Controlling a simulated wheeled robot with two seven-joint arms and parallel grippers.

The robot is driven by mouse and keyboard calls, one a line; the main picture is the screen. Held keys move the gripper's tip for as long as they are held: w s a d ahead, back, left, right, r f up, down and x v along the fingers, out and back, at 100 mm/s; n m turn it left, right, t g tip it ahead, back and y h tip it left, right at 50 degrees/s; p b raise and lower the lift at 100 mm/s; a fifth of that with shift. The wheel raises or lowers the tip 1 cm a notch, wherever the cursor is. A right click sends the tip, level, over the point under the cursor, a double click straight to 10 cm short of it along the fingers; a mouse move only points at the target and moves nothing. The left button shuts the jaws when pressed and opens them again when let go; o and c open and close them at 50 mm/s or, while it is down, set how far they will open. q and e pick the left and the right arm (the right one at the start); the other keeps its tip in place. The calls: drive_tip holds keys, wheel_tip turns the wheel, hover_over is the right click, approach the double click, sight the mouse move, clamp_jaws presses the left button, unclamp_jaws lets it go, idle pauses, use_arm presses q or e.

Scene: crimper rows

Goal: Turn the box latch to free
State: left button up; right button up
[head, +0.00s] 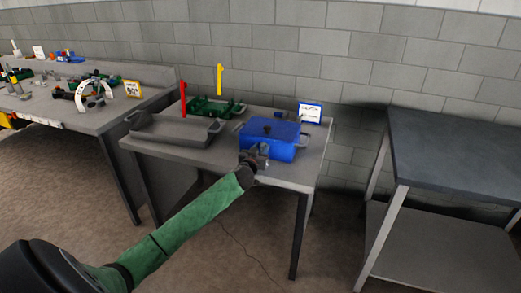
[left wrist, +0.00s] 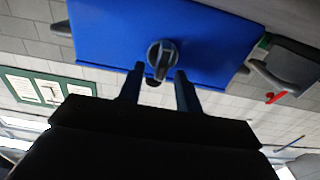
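The blue box (head: 281,137) stands on the small grey table, with dark side handles and a dark knob on its lid. Its round grey latch (left wrist: 161,54), with a short dark lever, sits on the blue front face in the left wrist view. My left gripper (head: 255,156) is at the front of the box. In the left wrist view the two fingers (left wrist: 158,88) are spread, one on each side below the latch, with a gap around the lever. In the head view the gripper hides the latch. My right gripper is not in view.
A grey tray (head: 173,130) and a green tray (head: 213,107) stand left of the box, near red and yellow upright posts. A small sign (head: 310,112) stands behind the box. A cluttered workbench is at left; an empty dark-topped table (head: 455,150) is at right.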

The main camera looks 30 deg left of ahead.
use_arm(q)
clamp_jaws()
